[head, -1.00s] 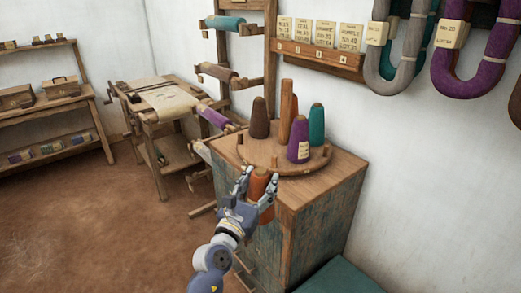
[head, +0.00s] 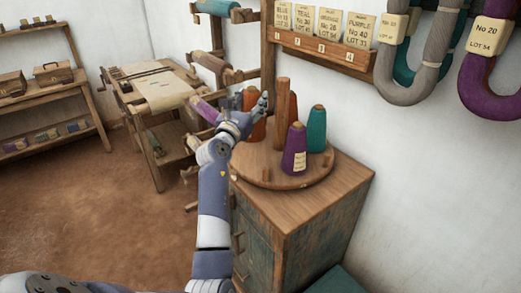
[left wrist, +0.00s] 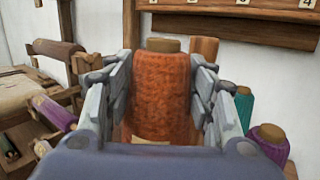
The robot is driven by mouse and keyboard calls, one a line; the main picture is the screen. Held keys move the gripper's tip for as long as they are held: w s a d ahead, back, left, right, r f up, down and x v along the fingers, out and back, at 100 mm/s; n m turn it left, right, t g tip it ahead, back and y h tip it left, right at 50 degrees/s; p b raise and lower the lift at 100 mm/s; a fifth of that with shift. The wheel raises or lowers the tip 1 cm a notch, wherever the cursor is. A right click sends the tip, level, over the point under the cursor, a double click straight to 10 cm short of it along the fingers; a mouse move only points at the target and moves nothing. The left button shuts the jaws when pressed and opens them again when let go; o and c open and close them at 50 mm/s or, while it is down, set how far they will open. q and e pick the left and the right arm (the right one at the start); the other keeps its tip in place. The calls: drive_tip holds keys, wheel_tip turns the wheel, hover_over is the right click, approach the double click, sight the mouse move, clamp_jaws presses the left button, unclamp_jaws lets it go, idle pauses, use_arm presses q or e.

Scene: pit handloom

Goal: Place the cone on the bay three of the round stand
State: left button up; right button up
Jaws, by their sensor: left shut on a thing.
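The orange cone (left wrist: 162,100) stands upright between the fingers of my left gripper (head: 254,108), which is shut on it; the hand partly covers this cone in the head view. The gripper is at the back left of the round stand (head: 300,182), left of its wooden centre post (head: 286,110). A purple cone (head: 294,152) with a label and a teal cone (head: 317,130) stand on the front and right of the stand. Short pegs show at its front and right rim. The brown cone is hidden or hard to make out behind the hand. Whether the orange cone touches the stand cannot be told.
The stand sits on a wooden cabinet (head: 330,190) with clear top at the front right. Numbered cards stand in a wall rack (head: 320,48), with hanging yarn hanks (head: 495,80) beside it. A wooden frame with spools (head: 210,65) is close behind the gripper.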

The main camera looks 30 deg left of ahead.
use_arm(q)
drive_tip(key=shift+w+a+f, duration=0.1)
drive_tip(key=shift+w+f, duration=0.15)
drive_tip(key=shift+f, duration=0.5)
drive_tip(key=f, duration=0.2)
drive_tip(key=s+f+b, duration=0.1)
drive_tip(key=f, duration=0.1)
wheel_tip(320, 180, down, 3)
drive_tip(key=shift+w+r+b, duration=0.1)
drive_tip(key=shift+b, duration=0.3)
drive_tip(key=shift+f, duration=0.45)
drive_tip(key=o, duration=1.3)
drive_tip(key=shift+o, duration=1.3)
drive_tip(key=shift+s+d+f, duration=0.1)
drive_tip(key=shift+s+d, duration=0.15)
drive_tip(key=shift+s, duration=0.3)
drive_tip(key=v, duration=1.1)
drive_tip(key=shift+b, duration=0.35)
use_arm(e)
drive_tip(key=shift+s+d+f, duration=0.3)
drive_tip(key=shift+s+f, duration=0.1)
drive_tip(key=shift+f, duration=0.25)
drive_tip(key=shift+s+d+f, duration=0.25)
drive_tip(key=shift+s+f, duration=0.15)
drive_tip(key=shift+f, duration=0.25)
